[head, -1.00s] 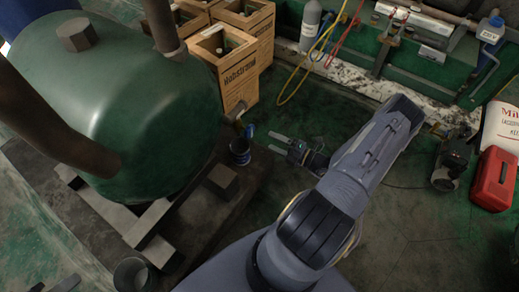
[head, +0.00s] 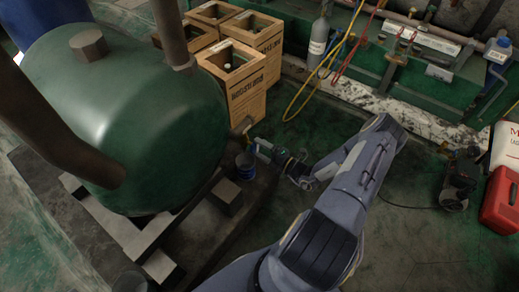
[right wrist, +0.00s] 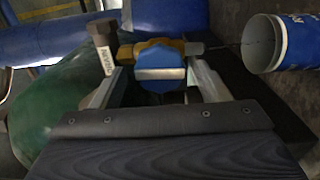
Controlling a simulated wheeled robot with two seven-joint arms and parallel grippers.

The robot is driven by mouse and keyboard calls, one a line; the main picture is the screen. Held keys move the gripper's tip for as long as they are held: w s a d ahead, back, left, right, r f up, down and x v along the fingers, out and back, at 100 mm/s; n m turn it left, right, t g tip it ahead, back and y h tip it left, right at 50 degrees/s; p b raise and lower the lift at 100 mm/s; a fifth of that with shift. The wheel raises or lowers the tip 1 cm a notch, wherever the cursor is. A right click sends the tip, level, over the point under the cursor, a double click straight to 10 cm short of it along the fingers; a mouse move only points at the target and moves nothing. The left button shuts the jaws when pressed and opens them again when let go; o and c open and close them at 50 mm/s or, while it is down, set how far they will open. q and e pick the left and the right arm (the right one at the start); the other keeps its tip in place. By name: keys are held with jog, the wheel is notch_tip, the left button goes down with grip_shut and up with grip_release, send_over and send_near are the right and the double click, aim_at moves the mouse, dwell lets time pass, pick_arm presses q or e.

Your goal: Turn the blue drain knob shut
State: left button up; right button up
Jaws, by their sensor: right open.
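The blue drain knob (right wrist: 160,66) sits on a brass valve (right wrist: 188,47) in the right wrist view, with a tag marked DRAIN (right wrist: 104,62) beside it. My right gripper (right wrist: 158,88) is open, one finger on each side of the knob. I cannot tell whether the fingers touch it. In the head view my right gripper (head: 262,149) is at the lower right side of the green tank (head: 140,110), and the knob is mostly hidden by the fingers. My left gripper is not in view.
A blue can (head: 245,166) stands close by the valve, also in the right wrist view (right wrist: 290,43). Wooden crates (head: 237,80) stand behind it. A grey cylinder (head: 319,42) with hoses is at the back.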

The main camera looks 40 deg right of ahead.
jog(key=shift+w, duration=0.1)
jog(key=c, duration=1)
jog(key=shift+o, duration=0.2)
jog(key=m, duration=0.4)
jog(key=shift+m, duration=0.3)
jog(key=m, duration=0.3)
jog(key=shift+m, duration=0.6)
